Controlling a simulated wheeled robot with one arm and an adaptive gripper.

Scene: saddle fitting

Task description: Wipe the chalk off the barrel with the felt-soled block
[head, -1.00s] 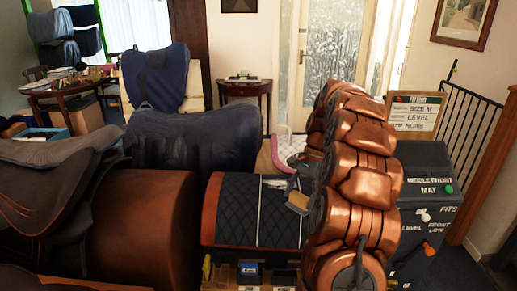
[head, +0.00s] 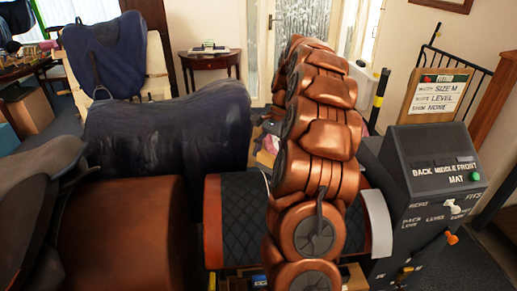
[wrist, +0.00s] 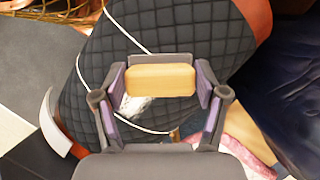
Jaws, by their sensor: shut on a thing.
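The barrel, brown with a dark quilted cover (head: 240,215), lies behind my copper arm in the head view. The cover (wrist: 180,25) fills much of the wrist view. Thin white chalk lines (wrist: 120,28) run across it, and a whitish smudge (wrist: 135,105) shows just below the block. My gripper (wrist: 160,82) is shut on the tan block (wrist: 160,80), with one finger at each end. The block is over the cover; its felt sole is hidden, and I cannot tell whether it touches. In the head view my arm hides the gripper and block.
A dark control box (head: 430,185) with knobs and labels stands right of the barrel. A white curved strip (head: 378,222) is at the barrel's right end. A larger brown barrel (head: 120,235) with a saddle is at left; a navy saddle form (head: 165,130) stands behind.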

